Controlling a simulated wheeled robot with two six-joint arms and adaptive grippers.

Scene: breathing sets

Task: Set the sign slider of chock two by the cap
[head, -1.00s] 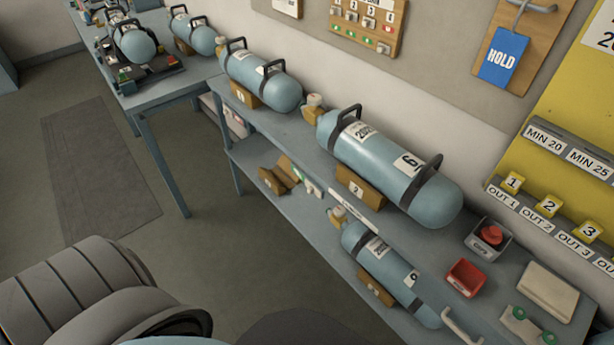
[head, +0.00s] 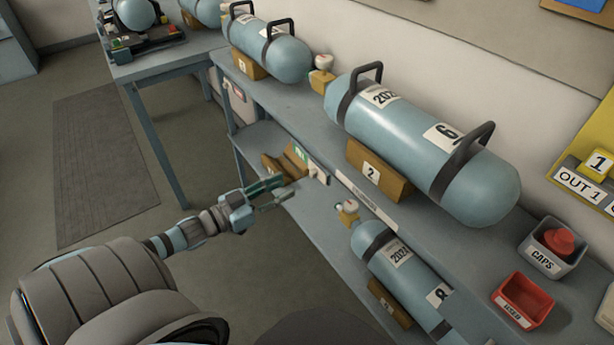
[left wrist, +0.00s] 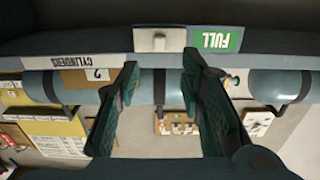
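Chock two (head: 372,172) is a wooden block labelled 2 under the large blue cylinder (head: 420,135) on the upper shelf; it also shows in the left wrist view (left wrist: 85,80). The sign slider's pale block (head: 318,171) sits on the shelf's front edge left of chock two. In the left wrist view this block (left wrist: 158,40) is beside a green FULL panel (left wrist: 215,39). The cylinder's valve end (head: 322,75) has a pale and reddish top; I cannot tell whether it is capped. My left gripper (head: 286,190) is open and empty, just short of the slider. My right gripper is not in view.
A CAPS box (head: 553,250) holding a red cap and a red tray (head: 523,300) stand at the right of the shelf. Another cylinder (head: 400,272) lies on the lower shelf. Wooden blocks (head: 290,160) lie behind the gripper.

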